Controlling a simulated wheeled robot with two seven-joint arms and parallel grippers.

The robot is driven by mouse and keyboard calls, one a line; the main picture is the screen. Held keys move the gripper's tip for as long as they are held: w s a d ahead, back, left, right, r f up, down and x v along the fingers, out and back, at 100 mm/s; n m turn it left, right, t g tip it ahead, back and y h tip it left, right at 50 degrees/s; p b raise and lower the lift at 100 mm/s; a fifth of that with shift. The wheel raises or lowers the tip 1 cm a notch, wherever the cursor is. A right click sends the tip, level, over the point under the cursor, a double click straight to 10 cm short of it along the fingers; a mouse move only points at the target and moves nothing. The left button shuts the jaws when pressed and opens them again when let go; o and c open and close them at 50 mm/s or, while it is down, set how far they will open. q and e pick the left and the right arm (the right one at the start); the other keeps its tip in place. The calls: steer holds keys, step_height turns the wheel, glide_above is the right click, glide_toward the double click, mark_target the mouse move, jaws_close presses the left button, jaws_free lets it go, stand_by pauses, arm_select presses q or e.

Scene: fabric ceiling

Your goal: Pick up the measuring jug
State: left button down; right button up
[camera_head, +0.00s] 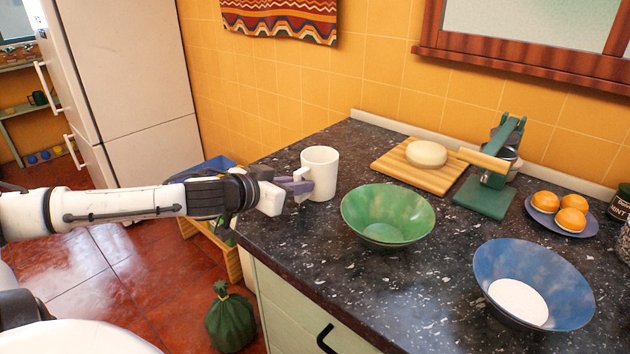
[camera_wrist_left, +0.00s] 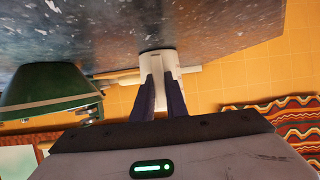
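The measuring jug (camera_head: 320,172) is a white, mug-shaped jug standing upright on the dark speckled counter (camera_head: 330,262) near its left edge. Its handle faces left, toward my left gripper (camera_head: 302,187). In the left wrist view the jug (camera_wrist_left: 157,62) lies straight ahead of the two dark fingers (camera_wrist_left: 159,92). These fingers sit on either side of the handle, with a narrow gap filled by its white strip, and look shut on it. The jug's base appears to rest on the counter. My right gripper is not in view.
A green bowl (camera_head: 388,228) stands close to the right of the jug. Behind are a wooden board (camera_head: 395,170) and a green press (camera_head: 487,195). A blue bowl (camera_head: 560,275) and a plate (camera_head: 540,213) of orange-topped items are farther right. The front counter is clear.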

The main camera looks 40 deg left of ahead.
arm_select(q)
step_height(320, 180, up, 9)
steer(key=p, duration=0.5)
steer(key=shift+r, duration=0.5)
stand_by(0.3)
